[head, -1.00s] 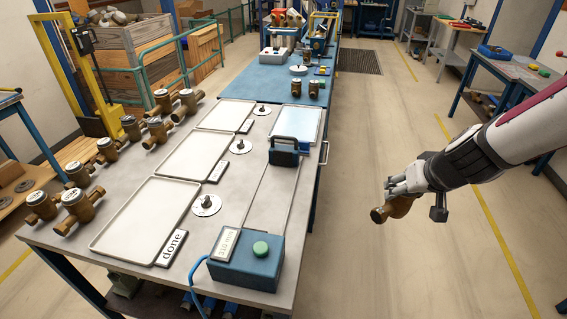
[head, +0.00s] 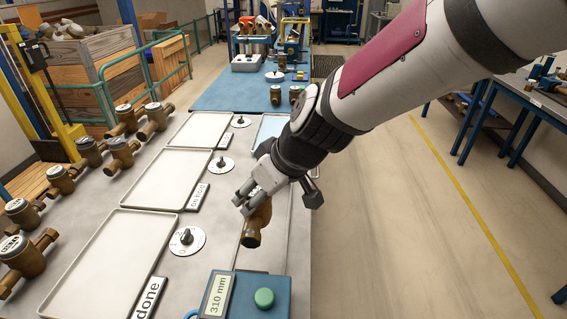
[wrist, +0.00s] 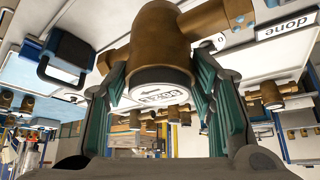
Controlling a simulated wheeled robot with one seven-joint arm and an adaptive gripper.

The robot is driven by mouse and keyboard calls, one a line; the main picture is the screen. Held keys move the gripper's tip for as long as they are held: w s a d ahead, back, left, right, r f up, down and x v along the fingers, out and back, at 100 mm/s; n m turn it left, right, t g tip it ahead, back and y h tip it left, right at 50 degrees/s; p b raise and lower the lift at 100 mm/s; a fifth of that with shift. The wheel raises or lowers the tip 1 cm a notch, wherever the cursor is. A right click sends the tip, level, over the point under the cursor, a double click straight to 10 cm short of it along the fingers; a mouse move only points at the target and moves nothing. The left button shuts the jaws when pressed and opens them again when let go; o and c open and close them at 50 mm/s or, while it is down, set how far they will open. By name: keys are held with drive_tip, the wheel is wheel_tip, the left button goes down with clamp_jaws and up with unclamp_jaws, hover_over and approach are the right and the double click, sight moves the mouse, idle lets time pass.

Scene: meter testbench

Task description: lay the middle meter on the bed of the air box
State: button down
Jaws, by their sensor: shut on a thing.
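My gripper (head: 250,197) is shut on a brass meter (head: 254,225), held in the air over the right side of the bench. In the wrist view the same meter (wrist: 160,50) sits between both green-padded fingers, its round, marked cap toward the camera. The air box (head: 245,296) is blue, with a green button and a display reading 310 mm, at the near edge of the bench. Its bed (head: 275,245) runs away behind it, under the held meter and partly hidden by my arm. A blue handled clamp (wrist: 68,52) shows in the wrist view.
Several brass meters (head: 89,150) stand along the bench's left side. Three pale trays, the nearest one (head: 100,262) beside a "done" sign (head: 149,298), lie in the middle. Round dials (head: 187,240) stand beside them. Two more meters (head: 275,95) stand farther back. The aisle right is clear.

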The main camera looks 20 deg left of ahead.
sight(262, 221)
drive_tip(key=shift+f+b, duration=1.6)
drive_tip(key=shift+f, duration=0.85)
drive_tip(key=shift+d+b, duration=0.15)
drive_tip(key=shift+b, duration=0.15)
drive_tip(key=shift+f+b, duration=1.55)
drive_tip(key=shift+b, duration=0.3)
drive_tip(key=c, duration=0.6)
unclamp_jaws()
drive_tip(key=shift+f, duration=0.1)
drive_tip(key=o, duration=0.5)
drive_tip(key=shift+c, duration=0.2)
